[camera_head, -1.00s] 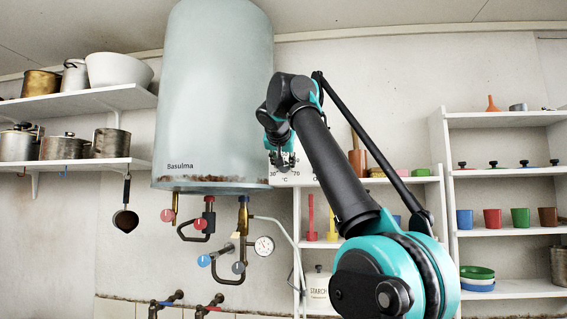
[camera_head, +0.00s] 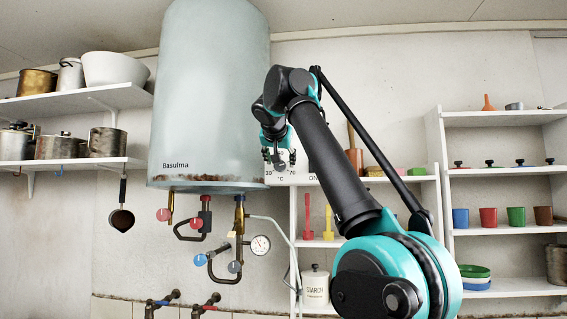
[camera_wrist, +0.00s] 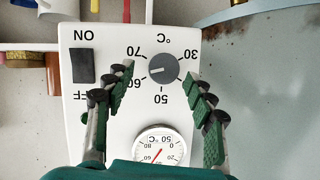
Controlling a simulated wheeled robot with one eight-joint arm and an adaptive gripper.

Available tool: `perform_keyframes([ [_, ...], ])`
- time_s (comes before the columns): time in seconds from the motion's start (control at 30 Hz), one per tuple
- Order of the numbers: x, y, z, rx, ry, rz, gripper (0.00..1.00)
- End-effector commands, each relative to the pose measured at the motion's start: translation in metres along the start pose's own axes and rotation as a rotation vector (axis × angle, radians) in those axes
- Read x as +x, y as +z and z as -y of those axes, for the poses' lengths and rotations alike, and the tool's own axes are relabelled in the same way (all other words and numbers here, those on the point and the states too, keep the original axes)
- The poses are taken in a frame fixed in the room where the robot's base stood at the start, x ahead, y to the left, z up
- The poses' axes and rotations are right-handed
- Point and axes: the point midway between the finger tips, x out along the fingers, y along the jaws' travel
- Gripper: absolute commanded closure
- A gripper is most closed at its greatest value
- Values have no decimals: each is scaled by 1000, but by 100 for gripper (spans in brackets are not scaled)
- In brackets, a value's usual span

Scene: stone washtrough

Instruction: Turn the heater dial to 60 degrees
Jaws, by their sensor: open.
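The heater dial (camera_wrist: 163,68) is a dark grey round knob on a white control panel (camera_wrist: 110,135), which appears upside down in the wrist view. The numbers 30, 50, 60 and 70 surround it. A light mark on the dial points left in the picture, between 60 and 70. My gripper (camera_wrist: 159,74) is open, with one green-and-black finger on each side of the dial and visible gaps to it. In the head view my gripper (camera_head: 279,162) is in front of the panel (camera_head: 302,178), and the dial is hard to make out.
A round gauge (camera_wrist: 159,148) with a red needle and a black ON/OFF switch (camera_wrist: 83,66) share the panel. The large boiler (camera_head: 210,100) stands close left of my gripper in the head view. Shelves (camera_head: 410,180) with kitchenware are to the right.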

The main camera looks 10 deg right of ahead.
Motion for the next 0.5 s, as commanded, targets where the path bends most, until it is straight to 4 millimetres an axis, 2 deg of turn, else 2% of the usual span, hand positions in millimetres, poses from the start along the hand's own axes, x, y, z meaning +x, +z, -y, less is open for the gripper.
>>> perform_keyframes([
  [0.1, -22, 0, -2, 0, -1, 1, 45],
  [0.3, -51, 0, -4, 0, -2, 1, 45],
  [0.5, -62, 0, -6, 2, -1, 1, 45],
])
